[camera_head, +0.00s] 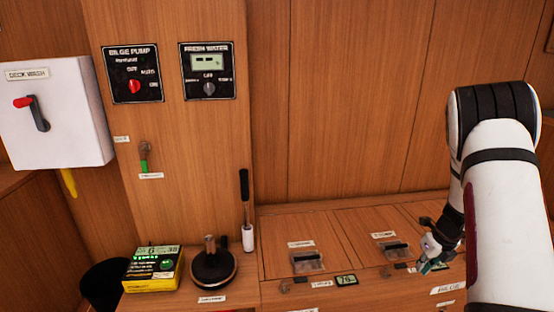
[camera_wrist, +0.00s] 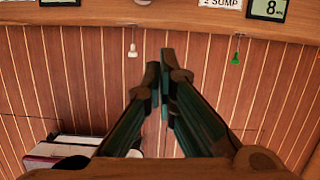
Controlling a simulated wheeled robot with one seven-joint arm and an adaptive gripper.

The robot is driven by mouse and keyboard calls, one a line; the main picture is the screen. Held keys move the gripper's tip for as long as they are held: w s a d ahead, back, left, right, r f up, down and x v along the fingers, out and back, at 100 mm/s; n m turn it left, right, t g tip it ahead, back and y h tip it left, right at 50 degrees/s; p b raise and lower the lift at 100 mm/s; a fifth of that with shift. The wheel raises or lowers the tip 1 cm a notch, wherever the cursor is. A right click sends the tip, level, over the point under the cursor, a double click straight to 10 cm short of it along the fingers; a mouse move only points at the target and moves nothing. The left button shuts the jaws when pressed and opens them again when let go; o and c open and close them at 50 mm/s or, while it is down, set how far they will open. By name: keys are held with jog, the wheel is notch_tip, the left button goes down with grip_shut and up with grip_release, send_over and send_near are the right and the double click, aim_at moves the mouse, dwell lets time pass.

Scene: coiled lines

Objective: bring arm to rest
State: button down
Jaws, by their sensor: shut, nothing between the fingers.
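My arm comes in from the right side of the head view, bent down toward the wooden bench. The wooden bench (camera_head: 345,220) fills the lower right of the head view.
A bilge pump panel (camera_head: 133,73), a fresh water panel (camera_head: 208,71) and a white deck wash box (camera_head: 55,112) are on the wall. A yellow-and-black device (camera_head: 153,268) and a black round base with a post (camera_head: 213,268) stand at lower left. The wall before my arm is bare.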

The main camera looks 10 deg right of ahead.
jog(key=s+a+r+n+y, duration=0.3)
jog(key=a+r+n, duration=0.9)
jog(key=a+r, duration=0.7)
jog(key=s+a+r+n+g, duration=0.1)
jog(key=s+a+r+n, duration=0.75)
jog(key=s+a, duration=0.2)
jog(key=s+a+r+n+g+h, duration=0.1)
jog(key=s+a+n, duration=0.1)
jog(key=s+n, duration=0.7)
jog(key=s+a+n+h, duration=0.2)
jog(key=s+n, duration=0.4)
jog(key=s, duration=0.8)
notch_tip(320, 180, up, 31)
jog(key=d+t+p, duration=0.1)
jog(key=t+p, duration=0.2)
jog(key=p, duration=2.6)
jog(key=shift+r+p, duration=0.2)
jog(key=shift+p, duration=0.1)
jog(key=shift+s, duration=0.1)
